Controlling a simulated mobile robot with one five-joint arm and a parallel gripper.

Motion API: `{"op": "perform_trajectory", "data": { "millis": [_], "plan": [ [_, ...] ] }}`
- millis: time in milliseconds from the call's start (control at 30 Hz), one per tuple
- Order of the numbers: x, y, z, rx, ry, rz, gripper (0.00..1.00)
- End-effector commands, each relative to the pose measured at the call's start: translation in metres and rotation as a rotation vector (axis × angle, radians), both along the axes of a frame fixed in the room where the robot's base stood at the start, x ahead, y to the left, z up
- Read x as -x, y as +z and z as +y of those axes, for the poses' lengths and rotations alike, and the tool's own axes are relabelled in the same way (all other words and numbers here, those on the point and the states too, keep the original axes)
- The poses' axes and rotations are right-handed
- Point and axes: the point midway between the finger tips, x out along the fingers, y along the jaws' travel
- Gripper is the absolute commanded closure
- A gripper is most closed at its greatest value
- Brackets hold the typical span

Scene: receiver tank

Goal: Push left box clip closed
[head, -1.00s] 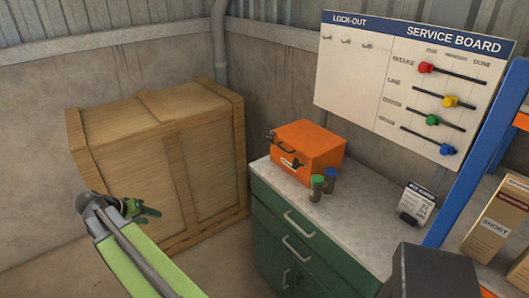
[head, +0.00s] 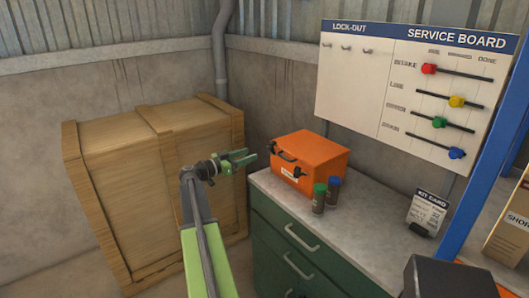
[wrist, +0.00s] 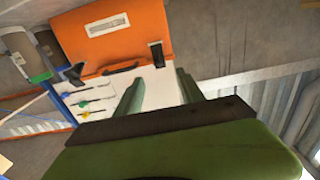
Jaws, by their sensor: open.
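The orange box (head: 318,158) sits on the counter, its clip side facing my gripper. The left clip (head: 275,147) is a small dark piece sticking out at the lid's edge; the other clip (head: 299,172) is nearer the vials. The wrist view is upside down and shows the left clip at picture right (wrist: 156,56) and the other clip (wrist: 73,73) at left, with the dark handle (wrist: 120,68) between. My green gripper (head: 245,160) is open and empty, left of the box and apart from it. How far the left clip stands open is too small to tell.
Two vials, green-capped (head: 319,197) and blue-capped (head: 333,190), stand right beside the box. A wooden crate (head: 150,190) is behind my arm. The kit card (head: 421,211) stands farther right on the counter (head: 375,215). The service board (head: 410,95) hangs behind.

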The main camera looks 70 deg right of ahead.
Motion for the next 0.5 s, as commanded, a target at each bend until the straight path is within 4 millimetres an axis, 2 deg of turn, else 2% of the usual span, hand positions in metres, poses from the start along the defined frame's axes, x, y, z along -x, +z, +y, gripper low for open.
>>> {"op": "perform_trajectory", "data": {
  "millis": [100, 233, 400, 500],
  "plan": [
    [0.017, 0.000, -0.027, 0.000, -0.004, 0.000, 0.55],
    [0.033, 0.000, -0.052, -0.001, -0.003, 0.000, 0.55],
    [0.047, 0.000, -0.074, -0.001, -0.002, 0.000, 0.55],
    [0.050, 0.000, -0.079, -0.001, -0.001, 0.000, 0.55]
  ]
}}
